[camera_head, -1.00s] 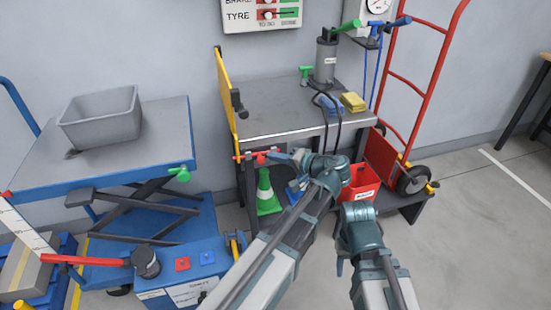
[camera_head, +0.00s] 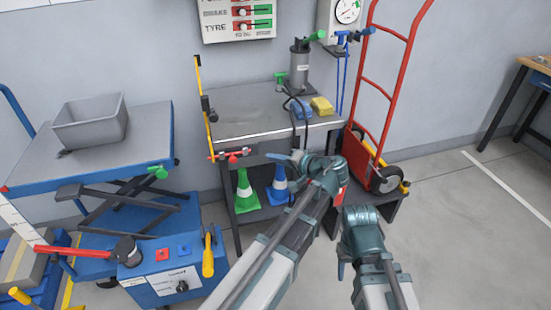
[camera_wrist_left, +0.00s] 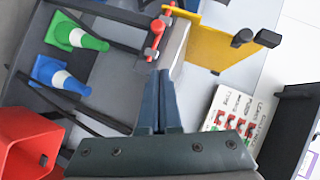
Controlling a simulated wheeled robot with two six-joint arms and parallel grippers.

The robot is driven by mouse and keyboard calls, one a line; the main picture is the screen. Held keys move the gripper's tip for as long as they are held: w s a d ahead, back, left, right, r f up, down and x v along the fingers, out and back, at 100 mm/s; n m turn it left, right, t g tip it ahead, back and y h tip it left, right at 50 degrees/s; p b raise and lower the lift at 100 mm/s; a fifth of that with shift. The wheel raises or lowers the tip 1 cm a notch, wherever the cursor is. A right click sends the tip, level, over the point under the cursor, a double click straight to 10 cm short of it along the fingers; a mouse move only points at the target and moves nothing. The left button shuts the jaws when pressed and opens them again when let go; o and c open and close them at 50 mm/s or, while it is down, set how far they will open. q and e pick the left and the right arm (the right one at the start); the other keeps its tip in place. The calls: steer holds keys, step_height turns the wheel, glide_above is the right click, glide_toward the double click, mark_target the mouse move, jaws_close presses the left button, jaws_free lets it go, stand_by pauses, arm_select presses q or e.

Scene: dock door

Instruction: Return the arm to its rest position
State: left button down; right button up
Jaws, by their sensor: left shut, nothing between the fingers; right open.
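My left gripper (camera_head: 272,157) is at the front of the grey workbench (camera_head: 250,115), its arm reaching in from below. In the left wrist view its two fingers (camera_wrist_left: 160,75) are together with nothing between them. A red handle (camera_head: 233,158) is at the bench's front left corner, just beyond the fingertips; a small gap shows between them in the wrist view (camera_wrist_left: 154,42). A yellow panel (camera_head: 204,105) stands at the bench's left side, seen nearly edge-on, and broad in the wrist view (camera_wrist_left: 215,38). My right gripper (camera_head: 343,268) hangs low at the right; its fingers are mostly hidden.
A green cone (camera_head: 245,193) and a blue cone (camera_head: 279,186) stand under the bench. A red bin (camera_wrist_left: 28,140) is near the arm. A blue lift table (camera_head: 95,168) bearing a grey tub (camera_head: 92,128) is left; a red hand truck (camera_head: 388,100) is right. Floor at right is clear.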

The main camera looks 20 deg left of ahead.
arm_select(q)
steer(key=s+a+f+g+h, duration=0.1)
steer(key=s+f+g+h, duration=0.3)
steer(key=s+f, duration=0.55)
steer(key=s+d+f+g+h, duration=0.1)
steer(key=s+d+f+h, duration=0.4)
steer(key=s+d+h, duration=0.3)
steer(key=s+d+r+m+p, duration=0.1)
steer(key=d+r+p, duration=0.2)
steer(key=r+p, duration=0.4)
steer(key=s+d+r+m+p, duration=0.1)
steer(key=s+d+r+p, duration=0.1)
steer(key=r+p, duration=0.6)
steer(key=s+d+r+m+g+p, duration=0.1)
steer(key=d+r+p, duration=0.3)
steer(key=r+p, duration=0.4)
steer(key=shift+s+d+r+p, duration=0.25)
steer(key=shift+s+d+p, duration=0.1)
steer(key=shift+p, duration=0.1)
steer(key=shift+a, duration=0.1)
